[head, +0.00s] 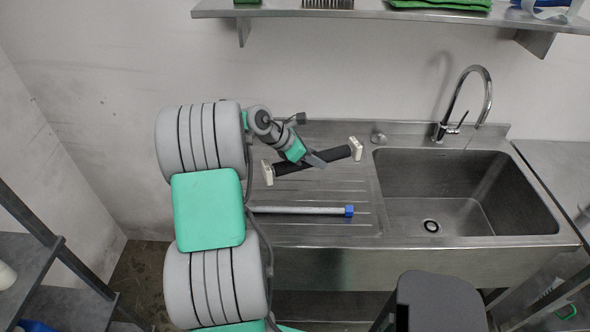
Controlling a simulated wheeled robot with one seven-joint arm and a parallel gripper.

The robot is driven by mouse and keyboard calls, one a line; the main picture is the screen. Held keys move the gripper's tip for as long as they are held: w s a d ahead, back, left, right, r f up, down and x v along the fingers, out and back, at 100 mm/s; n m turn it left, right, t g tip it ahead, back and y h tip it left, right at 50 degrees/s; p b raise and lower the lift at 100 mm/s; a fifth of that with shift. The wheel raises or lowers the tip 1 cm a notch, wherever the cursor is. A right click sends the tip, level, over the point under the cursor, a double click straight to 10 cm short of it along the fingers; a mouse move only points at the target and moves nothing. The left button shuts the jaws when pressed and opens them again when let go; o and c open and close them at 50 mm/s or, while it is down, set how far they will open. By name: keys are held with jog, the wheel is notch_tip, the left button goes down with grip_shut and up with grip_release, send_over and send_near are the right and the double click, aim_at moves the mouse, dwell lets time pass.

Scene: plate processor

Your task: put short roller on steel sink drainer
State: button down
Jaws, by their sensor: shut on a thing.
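The short roller (335,155) is a black bar with cream square end pieces. It lies at a slant in the picture over the back part of the steel sink drainer (345,226), the ribbed surface left of the basin. My gripper (314,160) reaches in from the left and is shut on the roller near its middle, hiding a small part of it. Whether the roller touches the drainer or hangs just above it, I cannot tell.
A grey rod (300,210) with a blue end lies on the front of the drainer. The sink basin (460,190) and chrome faucet (486,90) are at right. A steel shelf (400,13) with green cloths (440,4) hangs above. A dark grey object (440,300) stands in front.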

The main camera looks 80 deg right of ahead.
jog(key=w+d+f, duration=0.2)
jog(key=w+d+f+p, duration=0.1)
jog(key=w+f, duration=0.1)
jog(key=f, duration=0.1)
jog(key=w+d+f+p, duration=0.1)
jog(key=w+d+f, duration=0.1)
jog(key=w, duration=0.1)
jog(key=shift+w+d+f, duration=0.1)
jog(key=shift+d+f, duration=0.15)
jog(key=shift+d, duration=0.1)
jog(key=shift+f+p, duration=0.95)
jog(key=shift+f, duration=0.65)
jog(key=c, duration=0.9)
grip_release()
jog(key=shift+f, duration=0.15)
jog(key=shift+c, duration=0.2)
